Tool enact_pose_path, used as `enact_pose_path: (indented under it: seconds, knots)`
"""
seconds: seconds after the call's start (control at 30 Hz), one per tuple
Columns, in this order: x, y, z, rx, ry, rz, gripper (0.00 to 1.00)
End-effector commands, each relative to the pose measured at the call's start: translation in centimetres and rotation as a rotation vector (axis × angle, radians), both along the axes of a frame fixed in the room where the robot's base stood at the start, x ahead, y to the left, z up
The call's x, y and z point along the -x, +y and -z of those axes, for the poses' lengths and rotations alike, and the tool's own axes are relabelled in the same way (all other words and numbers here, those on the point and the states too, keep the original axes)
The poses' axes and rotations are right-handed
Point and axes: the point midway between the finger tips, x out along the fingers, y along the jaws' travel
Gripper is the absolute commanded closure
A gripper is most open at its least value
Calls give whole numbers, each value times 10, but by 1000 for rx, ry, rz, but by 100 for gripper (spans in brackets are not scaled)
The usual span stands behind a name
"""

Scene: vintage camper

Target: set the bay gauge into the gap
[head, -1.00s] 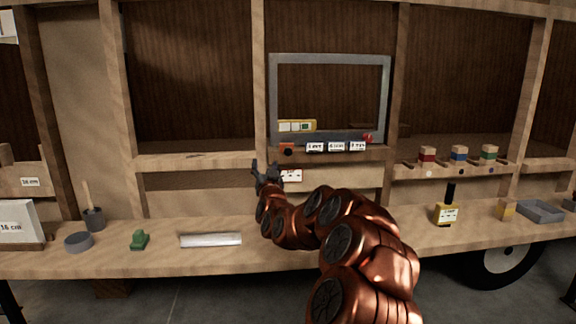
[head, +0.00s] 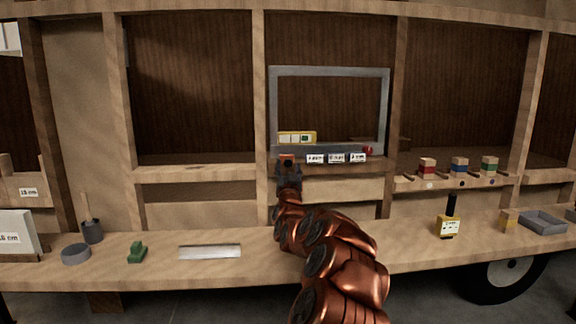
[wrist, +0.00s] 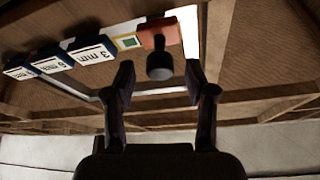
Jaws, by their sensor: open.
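My gripper (head: 289,170) is raised at the shelf ledge below the grey window frame (head: 273,105). In the wrist view my gripper (wrist: 160,82) is open, with empty space between its fingers. An orange block (wrist: 160,35) with a dark round knob (wrist: 160,66) lies just ahead of the fingertips; the block (head: 287,157) also shows in the head view, partly hidden by my gripper. No label names the bay gauge, and I cannot tell which piece it is. White labelled tiles (head: 336,158) stand right of the orange block. One reads "3 mm" (wrist: 92,51).
A yellow labelled piece with a black handle (head: 448,226), a grey tray (head: 543,223), a green piece (head: 137,252), a silver bar (head: 210,252) and a white board (head: 18,232) are on the bench (head: 170,271). Posts flank the bay.

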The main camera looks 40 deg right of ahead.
Motion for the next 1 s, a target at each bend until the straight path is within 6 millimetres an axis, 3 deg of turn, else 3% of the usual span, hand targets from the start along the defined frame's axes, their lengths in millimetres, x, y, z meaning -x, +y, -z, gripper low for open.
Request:
enact_pose_path:
  seconds: [0.3,0.73,1.0]
  knots:
    - [-14,-13,-6,-1,1,0,45]
    - [-17,-14,-7,-2,1,-1,45]
    - [-17,-15,-8,-2,1,-1,72]
